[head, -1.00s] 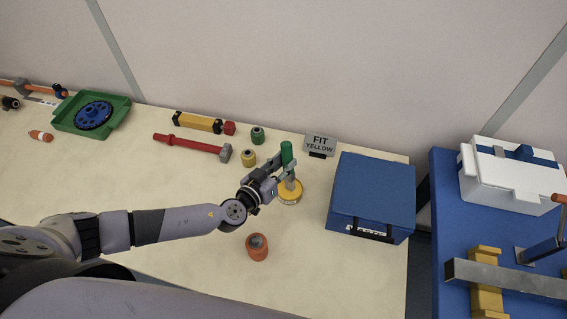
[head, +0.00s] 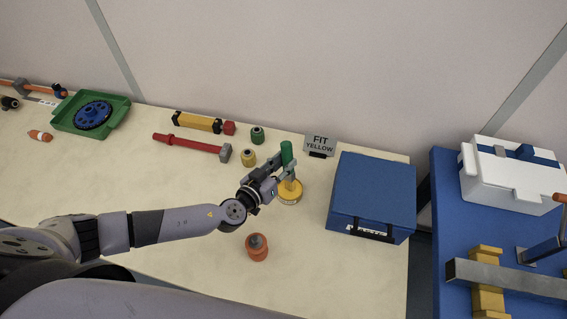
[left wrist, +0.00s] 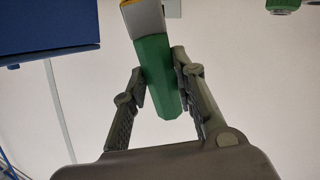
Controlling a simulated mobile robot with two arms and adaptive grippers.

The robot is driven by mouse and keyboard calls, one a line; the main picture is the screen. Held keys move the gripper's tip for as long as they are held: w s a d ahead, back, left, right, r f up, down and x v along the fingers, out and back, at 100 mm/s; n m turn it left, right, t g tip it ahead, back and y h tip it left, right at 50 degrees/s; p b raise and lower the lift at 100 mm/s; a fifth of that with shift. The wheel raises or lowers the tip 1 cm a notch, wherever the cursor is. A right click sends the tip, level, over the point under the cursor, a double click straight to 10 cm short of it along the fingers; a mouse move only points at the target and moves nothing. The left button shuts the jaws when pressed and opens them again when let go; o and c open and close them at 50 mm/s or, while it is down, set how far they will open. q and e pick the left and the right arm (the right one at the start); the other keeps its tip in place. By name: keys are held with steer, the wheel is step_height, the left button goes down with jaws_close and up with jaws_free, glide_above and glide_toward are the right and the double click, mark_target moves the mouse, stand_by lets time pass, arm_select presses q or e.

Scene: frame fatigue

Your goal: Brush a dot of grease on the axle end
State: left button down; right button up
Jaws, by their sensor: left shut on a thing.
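A brush with a green handle (head: 287,152) and pale ferrule is held by my left gripper (head: 283,171), which is shut on it. The handle also shows between the fingers in the left wrist view (left wrist: 160,75), with a bit of yellow at its top edge. The brush's lower end is over or in a round yellow-topped tin (head: 290,198); I cannot tell whether it touches. At the far left an orange tube (head: 14,84) runs through a grey clamp; I cannot tell if it is the axle. My right gripper is not in view.
An orange cup-like part (head: 257,253) is in front. The table's left middle is clear.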

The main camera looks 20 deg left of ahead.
mark_target(283, 149)
arm_select(q)
steer(key=shift+s+f+b, duration=0.15)
steer(key=shift+f+b, duration=0.15)
steer(key=shift+b, duration=0.1)
stand_by(1.3)
steer(key=shift+r+p, duration=2.2)
steer(key=shift+r, duration=1.55)
